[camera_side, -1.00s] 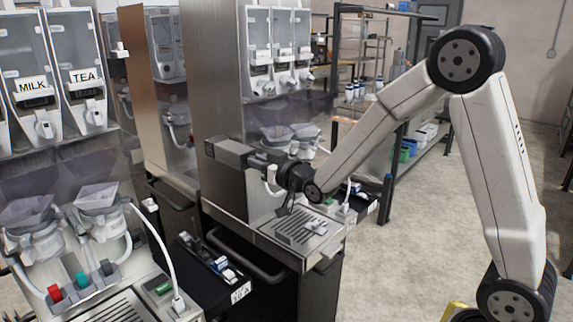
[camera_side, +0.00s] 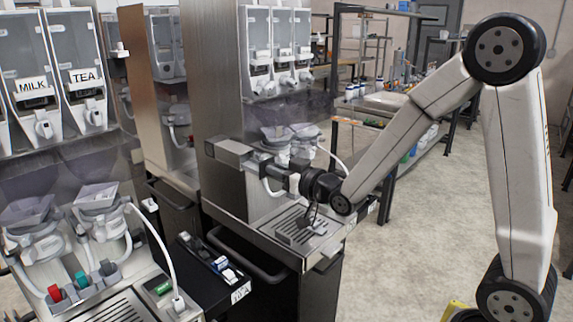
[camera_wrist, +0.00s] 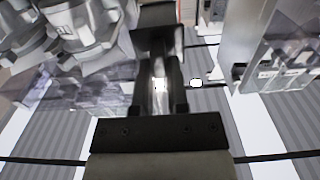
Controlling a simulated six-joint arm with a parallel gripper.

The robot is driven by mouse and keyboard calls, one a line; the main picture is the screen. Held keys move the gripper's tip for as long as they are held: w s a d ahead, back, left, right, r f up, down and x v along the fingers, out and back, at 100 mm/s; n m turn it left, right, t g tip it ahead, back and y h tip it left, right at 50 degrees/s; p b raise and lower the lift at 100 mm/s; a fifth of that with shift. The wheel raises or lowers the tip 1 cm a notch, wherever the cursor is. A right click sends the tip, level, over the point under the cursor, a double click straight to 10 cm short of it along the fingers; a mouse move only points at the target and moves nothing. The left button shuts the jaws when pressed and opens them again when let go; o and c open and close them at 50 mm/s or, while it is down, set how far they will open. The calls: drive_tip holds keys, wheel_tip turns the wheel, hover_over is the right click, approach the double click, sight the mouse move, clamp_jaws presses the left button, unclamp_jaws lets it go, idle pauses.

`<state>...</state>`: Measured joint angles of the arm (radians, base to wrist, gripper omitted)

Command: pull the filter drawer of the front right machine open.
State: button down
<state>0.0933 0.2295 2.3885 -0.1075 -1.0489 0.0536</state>
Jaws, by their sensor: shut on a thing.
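The front right machine (camera_side: 218,75) is a tall brushed-metal tower with clear canisters, white mixing bowls and a drip tray (camera_side: 302,232). My gripper (camera_side: 266,166) is low at its front, above the tray and beside the bowls. It is shut on a dark part, which I take for the filter drawer's handle. In the wrist view my gripper (camera_wrist: 160,85) has its dark fingers close together against a dark, wide-topped piece (camera_wrist: 156,18). A grey block (camera_side: 230,150) shows just left of the gripper in the side view. How far the drawer is out is unclear.
The bowls (camera_wrist: 75,25) stand close beside my gripper in the wrist view. Another machine with MILK and TEA canisters (camera_side: 88,80) stands at the left, with a black tray of small items (camera_side: 212,258) beside it.

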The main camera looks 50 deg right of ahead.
drive_tip(key=shift+s, duration=1.05)
drive_tip(key=c, duration=0.6)
unclamp_jaws()
drive_tip(key=shift+s, duration=0.1)
drive_tip(key=shift+s+r, duration=0.45)
drive_tip(key=shift+r, duration=0.7)
drive_tip(key=shift+s+r, duration=0.5)
drive_tip(key=shift+r, duration=0.7)
drive_tip(key=shift+s+r, duration=0.45)
drive_tip(key=shift+r, duration=0.7)
